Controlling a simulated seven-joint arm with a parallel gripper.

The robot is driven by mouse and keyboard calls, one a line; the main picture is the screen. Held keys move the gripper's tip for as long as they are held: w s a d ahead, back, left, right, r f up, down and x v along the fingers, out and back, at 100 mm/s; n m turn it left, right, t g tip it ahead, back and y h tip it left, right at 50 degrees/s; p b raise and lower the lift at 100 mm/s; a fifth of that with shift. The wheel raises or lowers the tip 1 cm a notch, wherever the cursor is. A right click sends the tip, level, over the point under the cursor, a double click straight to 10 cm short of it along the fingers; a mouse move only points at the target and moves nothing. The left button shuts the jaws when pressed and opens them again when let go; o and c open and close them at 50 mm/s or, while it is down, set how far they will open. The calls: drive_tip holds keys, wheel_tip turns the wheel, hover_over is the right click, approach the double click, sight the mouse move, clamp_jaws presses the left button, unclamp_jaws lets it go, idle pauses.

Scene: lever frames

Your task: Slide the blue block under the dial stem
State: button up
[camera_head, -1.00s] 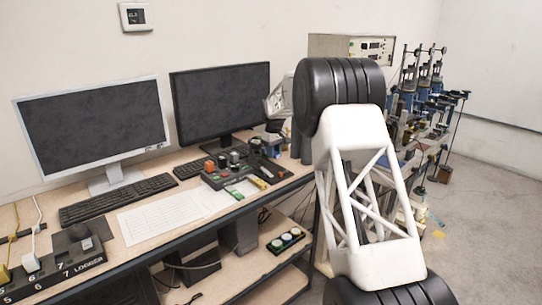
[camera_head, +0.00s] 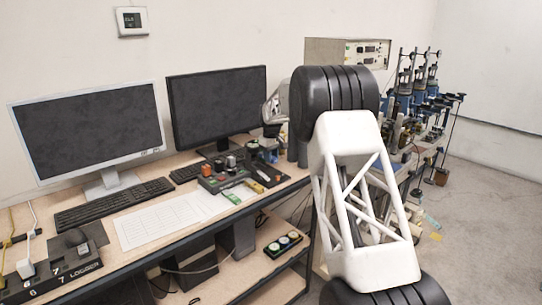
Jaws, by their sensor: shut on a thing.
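My arm's white truss link and black joints fill the right middle of the view. My gripper cannot be made out; the arm hides the area behind it. Several lever frames (camera_head: 418,100) with blue parts stand at the back right, partly covered by my arm. The dial stem and the blue block cannot be told apart among them at this size.
A long bench holds two monitors (camera_head: 88,132) (camera_head: 217,103), keyboards (camera_head: 113,203), a paper sheet (camera_head: 165,218) and a dark control box (camera_head: 222,180). A lower shelf carries a strip of round pieces (camera_head: 283,244). Floor at right is mostly clear.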

sight(276, 159)
drive_tip(key=shift+f, duration=2.8)
drive_tip(key=shift+f, duration=0.2)
drive_tip(key=o, duration=1.5)
drive_tip(key=shift+c, duration=0.2)
drive_tip(key=shift+d+r, duration=0.1)
drive_tip(key=shift+r, duration=0.05)
drive_tip(key=shift+s+d+r, duration=0.3)
drive_tip(key=shift+s+r, duration=0.05)
drive_tip(key=shift+r, duration=0.2)
drive_tip(key=shift+s+d+r, duration=0.3)
drive_tip(key=shift+r, duration=0.2)
drive_tip(key=shift+r, duration=0.1)
drive_tip(key=shift+s+d+r, duration=0.1)
drive_tip(key=shift+r, duration=0.7)
drive_tip(key=shift+s+d+r, duration=0.15)
drive_tip(key=shift+r, duration=0.65)
drive_tip(key=shift+s+d+r, duration=0.1)
drive_tip(key=shift+r, duration=0.7)
